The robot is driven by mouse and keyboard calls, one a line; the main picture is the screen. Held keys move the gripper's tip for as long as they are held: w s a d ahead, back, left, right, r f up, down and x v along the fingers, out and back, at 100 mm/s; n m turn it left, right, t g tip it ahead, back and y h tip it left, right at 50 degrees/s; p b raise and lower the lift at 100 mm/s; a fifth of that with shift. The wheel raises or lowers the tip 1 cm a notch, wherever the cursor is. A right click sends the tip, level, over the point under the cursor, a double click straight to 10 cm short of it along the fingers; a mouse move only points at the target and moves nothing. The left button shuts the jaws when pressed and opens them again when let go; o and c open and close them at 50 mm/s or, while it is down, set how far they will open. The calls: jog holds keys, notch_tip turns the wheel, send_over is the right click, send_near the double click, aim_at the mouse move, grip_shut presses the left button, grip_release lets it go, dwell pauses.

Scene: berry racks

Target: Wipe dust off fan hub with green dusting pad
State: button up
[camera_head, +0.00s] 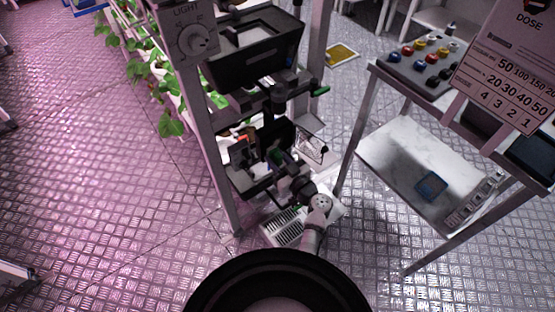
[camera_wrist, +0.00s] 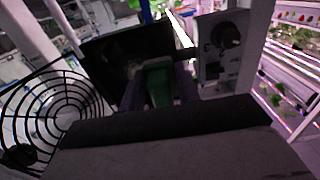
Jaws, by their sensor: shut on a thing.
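My gripper (camera_wrist: 160,84) is shut on the green dusting pad (camera_wrist: 158,88), which stands between its dark fingers in the wrist view. A fan's round black wire guard (camera_wrist: 48,104) is at the left of the wrist view, beside and apart from the pad. I cannot make out the fan hub or any dust on it clearly. A dark panel (camera_wrist: 112,50) with a pale smudge lies beyond the pad; whether they touch is unclear.
A box with a dial (camera_wrist: 222,46) stands right of the pad; the rack's LIGHT panel (camera_head: 190,38) is at upper left in the head view. Rack posts (camera_head: 210,150) flank my arm. A shelved table (camera_head: 425,180) stands right. Patterned floor (camera_head: 100,220) is open at left.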

aim_at(285, 139)
jog(key=shift+b+x, duration=0.55)
jog(key=shift+x, duration=0.3)
jog(key=w+d+b, duration=0.2)
jog(key=d+b, duration=0.1)
jog(key=b, duration=0.1)
jog(key=w+d+b, duration=0.1)
jog(key=shift+w+d+f+b, duration=0.15)
jog(key=shift+d+f+b, duration=0.05)
jog(key=shift+d+b, duration=0.2)
jog(key=shift+w+d+r+b, duration=0.1)
jog(key=shift+w+d+b, duration=0.3)
jog(key=shift+b, duration=0.15)
jog(key=shift+d+b, duration=0.1)
jog(key=shift+b, duration=0.4)
jog(key=shift+r, duration=0.1)
